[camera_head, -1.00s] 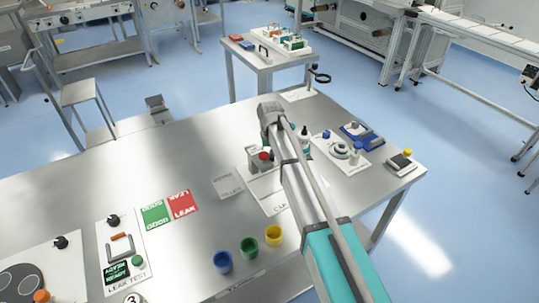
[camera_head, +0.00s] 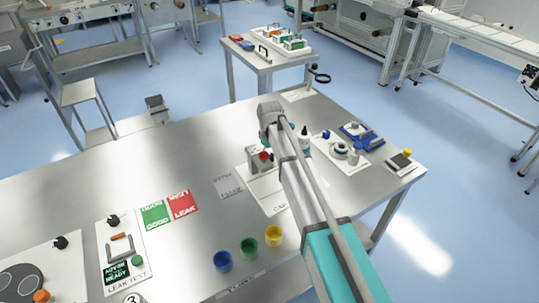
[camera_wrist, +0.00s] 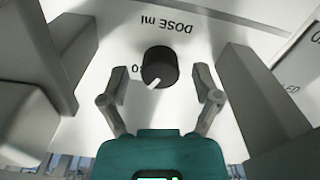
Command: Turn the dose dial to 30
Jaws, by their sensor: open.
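The dose dial (camera_wrist: 160,66) is a round black knob with a white pointer line, on a white panel in the wrist view. The label "DOSE ml" (camera_wrist: 173,25) reads upside down above it, and a "0" mark shows at its left. My gripper (camera_wrist: 158,88) is open, with one finger on each side of the dial and visible gaps between. I cannot tell how close the fingertips are in depth. In the head view my arm hides the dial and the gripper.
Large grey blocks flank the dial at left (camera_wrist: 55,45) and right (camera_wrist: 255,75) in the wrist view. Blue (camera_head: 223,262), green (camera_head: 249,249) and yellow (camera_head: 273,236) cups stand near the table's front edge. The steel table (camera_head: 130,175) has bare room at left centre.

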